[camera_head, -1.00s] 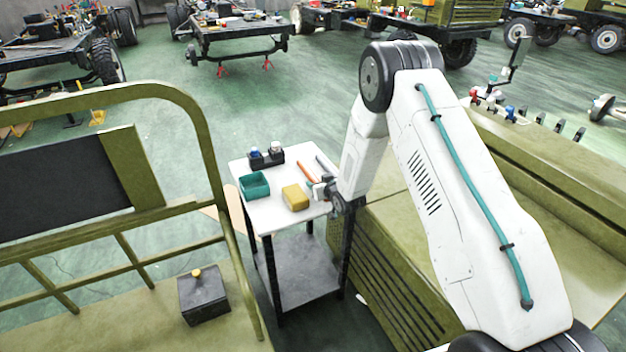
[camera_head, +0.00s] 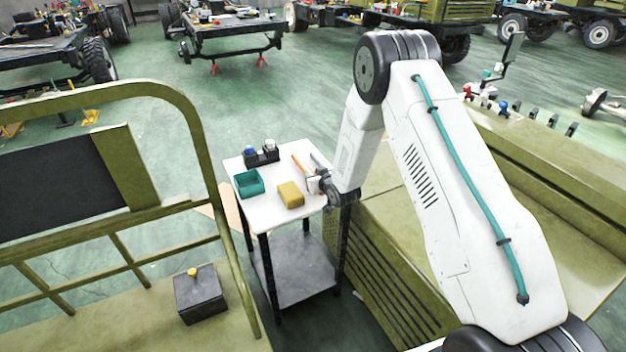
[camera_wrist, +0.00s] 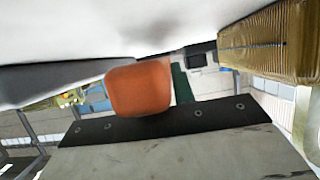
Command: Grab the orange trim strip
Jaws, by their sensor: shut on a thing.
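The orange trim strip (camera_head: 300,165) is a thin bar on or just above the white top of a small cart, near its right side. Its near end is at my gripper (camera_head: 321,183), which reaches in from the right. In the wrist view, the strip's orange end (camera_wrist: 138,88) is large and close, in front of a grey plate with a dark bolted edge. My gripper is shut on the strip. The fingertips are small in the head view, and I cannot tell whether the strip is clear of the top.
The white cart top (camera_head: 268,212) also bears a yellow block (camera_head: 291,194), a teal tray (camera_head: 248,183), a dark caddy (camera_head: 262,155) and a grey rod (camera_head: 320,161) close beside the strip. An olive vehicle body (camera_head: 385,265) stands right of the cart; an olive frame (camera_head: 205,150) is left.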

